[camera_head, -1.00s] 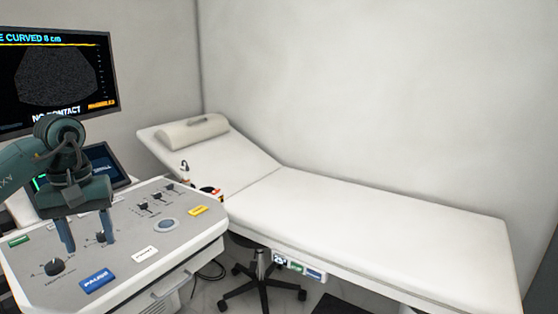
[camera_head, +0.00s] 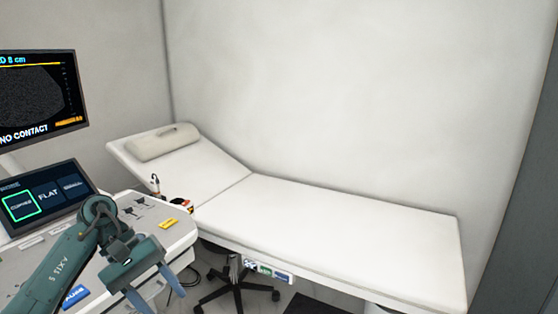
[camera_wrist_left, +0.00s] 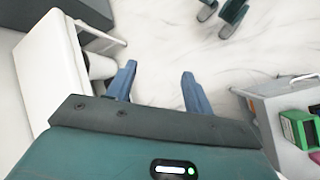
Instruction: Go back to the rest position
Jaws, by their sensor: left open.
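My left gripper (camera_head: 160,300) hangs in front of the near right edge of the ultrasound console (camera_head: 180,235) in the head view, at the lower left. Its two blue-grey fingers are apart, with nothing between them. In the left wrist view the open fingers (camera_wrist_left: 159,72) stand above the pale marbled floor (camera_wrist_left: 155,30), touching nothing. The forearm covers part of the console panel.
The white exam couch (camera_head: 340,225) with a bolster pillow (camera_head: 162,142) runs along the back wall. A black wheeled stool base (camera_head: 237,290) stands beneath it. The console's monitor (camera_head: 40,95) and touch screen (camera_head: 45,195) are at left. A grey cart (camera_wrist_left: 265,110) shows in the wrist view.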

